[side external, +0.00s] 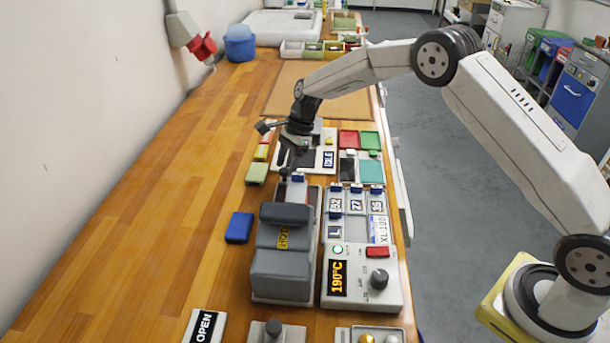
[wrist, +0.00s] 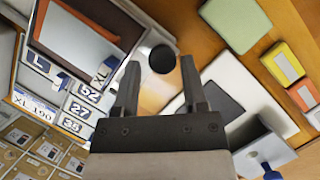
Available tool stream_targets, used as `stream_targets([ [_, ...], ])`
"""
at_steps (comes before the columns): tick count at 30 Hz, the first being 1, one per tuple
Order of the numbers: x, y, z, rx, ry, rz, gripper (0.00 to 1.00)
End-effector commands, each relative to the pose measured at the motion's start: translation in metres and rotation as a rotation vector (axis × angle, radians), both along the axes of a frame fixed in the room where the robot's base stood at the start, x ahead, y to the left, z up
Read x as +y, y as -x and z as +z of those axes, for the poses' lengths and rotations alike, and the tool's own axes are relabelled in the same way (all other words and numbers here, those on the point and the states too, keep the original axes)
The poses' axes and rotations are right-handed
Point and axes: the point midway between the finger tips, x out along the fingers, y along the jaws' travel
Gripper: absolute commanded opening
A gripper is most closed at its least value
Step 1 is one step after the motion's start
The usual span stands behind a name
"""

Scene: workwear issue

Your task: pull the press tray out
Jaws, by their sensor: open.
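The grey heat press (side external: 283,262), with a HOT label on its front, stands on the wooden bench in the side view. Its tray (side external: 300,192) shows as a narrow strip at the far end, partly hidden by the press. In the wrist view, a dark-rimmed plate (wrist: 118,42), apparently the tray, lies at the upper left, with a round black knob (wrist: 162,59) beside it. My gripper (side external: 285,165) is open and empty, pointing down past the far end of the press. In the wrist view the knob appears between my fingertips (wrist: 159,68); I cannot tell the height gap.
A control box (side external: 362,280) reading 190°C stands right of the press. A rack of number tiles (side external: 358,212) is beyond it. A white board (side external: 322,160) lies beside my gripper. A blue block (side external: 239,227) sits left of the press; the bench farther left is clear.

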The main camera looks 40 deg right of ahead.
Motion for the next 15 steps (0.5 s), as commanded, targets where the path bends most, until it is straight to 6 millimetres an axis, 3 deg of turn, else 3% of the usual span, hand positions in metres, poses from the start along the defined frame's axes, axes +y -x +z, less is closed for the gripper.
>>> stream_targets([
  [15,-0.023,0.0,0.057,-0.002,0.0,-0.001,0.55],
])
